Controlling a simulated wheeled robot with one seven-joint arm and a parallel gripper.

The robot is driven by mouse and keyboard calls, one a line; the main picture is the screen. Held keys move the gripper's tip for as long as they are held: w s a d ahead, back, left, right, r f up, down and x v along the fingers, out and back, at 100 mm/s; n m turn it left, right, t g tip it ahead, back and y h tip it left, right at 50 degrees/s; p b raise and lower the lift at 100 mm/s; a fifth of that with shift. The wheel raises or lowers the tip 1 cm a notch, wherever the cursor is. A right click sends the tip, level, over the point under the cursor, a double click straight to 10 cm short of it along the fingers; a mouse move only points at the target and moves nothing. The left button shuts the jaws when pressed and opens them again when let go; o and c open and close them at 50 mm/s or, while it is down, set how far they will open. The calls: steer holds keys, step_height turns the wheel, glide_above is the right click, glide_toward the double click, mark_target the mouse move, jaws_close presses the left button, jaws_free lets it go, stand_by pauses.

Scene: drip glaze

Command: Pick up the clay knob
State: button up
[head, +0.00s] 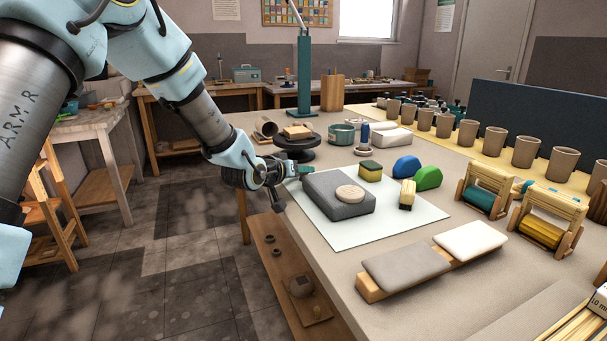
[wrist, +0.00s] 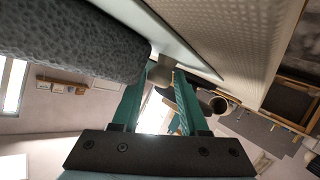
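My gripper (head: 303,171) is low at the left edge of the pale mat (head: 408,220), beside the grey textured block (head: 330,196). A small beige piece, apparently the clay knob (wrist: 164,66), shows between the green fingertips (wrist: 165,74) in the wrist view. The fingers are apart with the piece filling most of the gap. I cannot tell whether they touch it. The knob is not visible in the head view.
A board with two pads (head: 406,267) is in front. The table edge runs close by the gripper.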

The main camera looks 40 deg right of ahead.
jaws_close()
stand_by(0.3)
